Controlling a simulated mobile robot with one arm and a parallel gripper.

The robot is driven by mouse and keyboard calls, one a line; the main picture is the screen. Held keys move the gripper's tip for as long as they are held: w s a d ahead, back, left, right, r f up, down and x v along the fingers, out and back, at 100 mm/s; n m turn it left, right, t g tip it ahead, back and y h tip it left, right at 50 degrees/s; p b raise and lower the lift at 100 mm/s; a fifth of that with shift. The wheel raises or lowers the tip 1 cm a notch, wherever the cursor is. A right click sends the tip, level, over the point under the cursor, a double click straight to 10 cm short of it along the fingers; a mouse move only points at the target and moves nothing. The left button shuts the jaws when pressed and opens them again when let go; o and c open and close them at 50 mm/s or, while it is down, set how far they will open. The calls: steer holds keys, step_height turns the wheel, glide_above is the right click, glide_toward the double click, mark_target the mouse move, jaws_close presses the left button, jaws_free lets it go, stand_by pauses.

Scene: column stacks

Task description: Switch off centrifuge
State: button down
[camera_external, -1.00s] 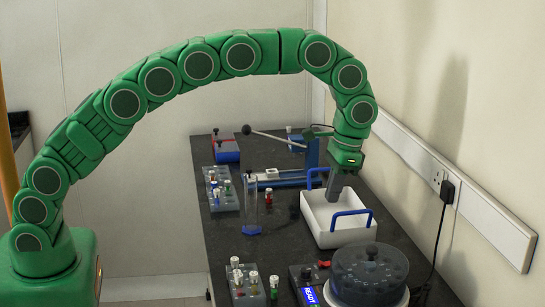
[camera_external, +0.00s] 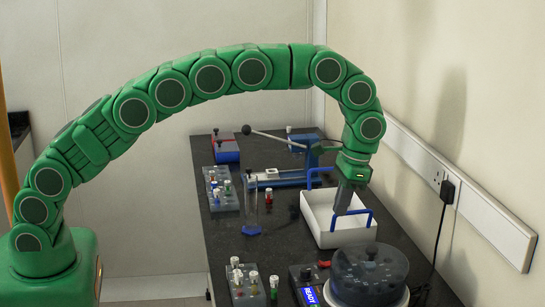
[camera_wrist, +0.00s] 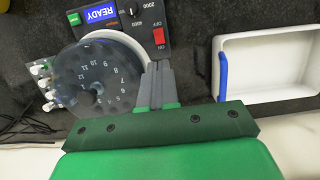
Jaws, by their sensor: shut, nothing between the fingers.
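The centrifuge (camera_external: 368,276), with a dark translucent lid over a numbered rotor, stands at the front right of the bench. It also shows in the wrist view (camera_wrist: 90,84). Its control box (camera_external: 302,279) has a blue display (camera_wrist: 101,13) reading READY, a black dial (camera_wrist: 134,9) and a red switch (camera_wrist: 158,37) marked ON. The switch also shows in the external view (camera_external: 324,264). My gripper (camera_external: 341,213) is shut and empty, pointing down above the white tray. In the wrist view its fingertips (camera_wrist: 158,66) appear just below the switch, apparently without touching it.
The white tray (camera_external: 338,239) with blue handles stands behind the centrifuge. Tube racks (camera_external: 222,190) (camera_external: 247,290) and a cylinder with a blue foot (camera_external: 251,230) stand to the left. A black cable (camera_external: 437,240) hangs by the right wall.

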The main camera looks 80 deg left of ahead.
mark_target(322, 258)
steer(key=x, duration=1.2)
steer(key=shift+s+f, duration=0.1)
steer(key=shift+f, duration=0.3)
